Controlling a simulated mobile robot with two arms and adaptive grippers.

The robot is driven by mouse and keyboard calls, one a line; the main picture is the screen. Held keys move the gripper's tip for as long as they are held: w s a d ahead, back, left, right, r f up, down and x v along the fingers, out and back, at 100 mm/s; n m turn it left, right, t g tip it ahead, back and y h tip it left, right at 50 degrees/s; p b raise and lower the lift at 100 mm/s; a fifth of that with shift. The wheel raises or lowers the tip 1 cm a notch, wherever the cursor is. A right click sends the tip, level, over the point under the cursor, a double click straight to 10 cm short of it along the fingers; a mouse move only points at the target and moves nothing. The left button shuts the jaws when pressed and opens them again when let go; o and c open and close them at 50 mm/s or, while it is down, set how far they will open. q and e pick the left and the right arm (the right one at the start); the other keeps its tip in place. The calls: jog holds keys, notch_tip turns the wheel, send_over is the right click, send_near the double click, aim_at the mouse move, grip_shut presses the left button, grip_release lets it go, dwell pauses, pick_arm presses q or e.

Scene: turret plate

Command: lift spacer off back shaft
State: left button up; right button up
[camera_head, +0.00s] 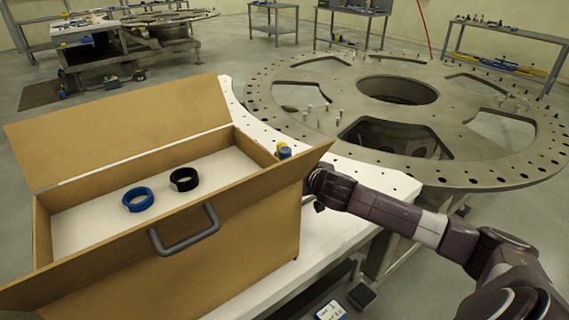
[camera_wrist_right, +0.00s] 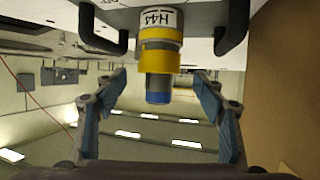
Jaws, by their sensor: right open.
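A shaft (camera_wrist_right: 158,60) with grey and yellow bands, a blue end and a label reading "H44" shows in the right wrist view, which is upside down. I cannot tell which band is the spacer. My right gripper (camera_wrist_right: 160,88) is open, with a finger on each side of the shaft's blue end and a gap on both sides. In the head view its fingers are hidden behind the box. My left gripper is not in view.
An open cardboard box (camera_head: 240,212) with a grey handle holds a blue ring (camera_head: 138,199) and a black ring (camera_head: 184,179). A large grey turret plate (camera_head: 460,150) lies behind. Black handles (camera_wrist_right: 232,28) flank the shaft in the wrist view.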

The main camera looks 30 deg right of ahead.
jog(key=shift+p+x, duration=0.7)
jog(key=shift+x, duration=1.55)
jog(key=c, duration=1.3)
